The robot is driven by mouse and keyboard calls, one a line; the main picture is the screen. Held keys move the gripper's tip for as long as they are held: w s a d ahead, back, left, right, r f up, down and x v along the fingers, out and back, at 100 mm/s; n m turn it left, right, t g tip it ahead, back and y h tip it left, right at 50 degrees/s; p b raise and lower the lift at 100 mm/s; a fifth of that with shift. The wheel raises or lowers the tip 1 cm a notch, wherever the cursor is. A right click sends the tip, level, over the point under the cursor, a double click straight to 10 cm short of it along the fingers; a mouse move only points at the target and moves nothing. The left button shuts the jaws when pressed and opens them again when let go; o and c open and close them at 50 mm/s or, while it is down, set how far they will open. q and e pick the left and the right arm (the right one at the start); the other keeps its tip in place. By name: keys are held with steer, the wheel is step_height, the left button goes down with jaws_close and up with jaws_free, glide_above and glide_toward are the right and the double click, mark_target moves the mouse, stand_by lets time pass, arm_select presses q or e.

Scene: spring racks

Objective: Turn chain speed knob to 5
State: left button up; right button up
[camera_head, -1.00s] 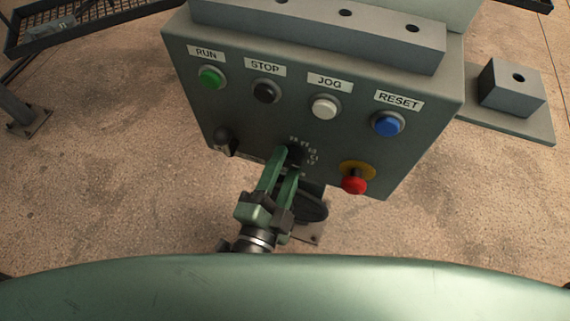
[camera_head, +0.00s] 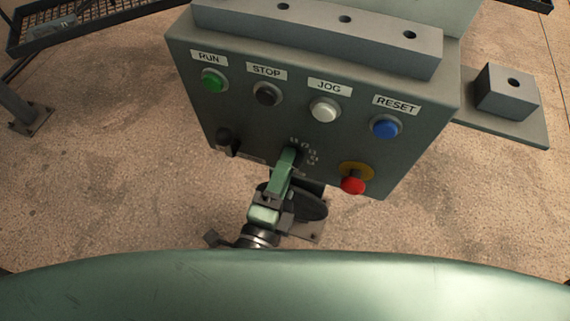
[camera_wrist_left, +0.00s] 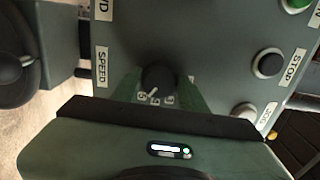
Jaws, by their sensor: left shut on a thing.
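The chain speed knob (camera_wrist_left: 157,77) is black with a white pointer line and sits on the grey-green control box (camera_head: 235,125). In the left wrist view its pointer slants to the lower left, toward a dial mark too small and covered to read for certain. My left gripper (camera_head: 287,157) is shut on the knob, with its green fingers on either side in the wrist view. In the head view the fingers hide most of the knob, and a few white dial numbers (camera_head: 308,150) show beside it. The SPEED label (camera_wrist_left: 102,67) shows in the wrist view. My right gripper is not in view.
Above the knob are green RUN (camera_head: 213,80), black STOP (camera_head: 267,94), white JOG (camera_head: 323,109) and blue RESET (camera_head: 385,127) buttons. A red mushroom button (camera_head: 353,185) is close on the right. A black switch (camera_head: 228,141) is on the left.

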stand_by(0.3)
arm_select(q)
steer(key=o, duration=1.4)
steer(key=shift+c, duration=0.2)
steer(key=b+v, duration=0.4)
steer(key=v, duration=0.3)
steer(key=shift+s, duration=0.35)
steer(key=shift+a, duration=0.1)
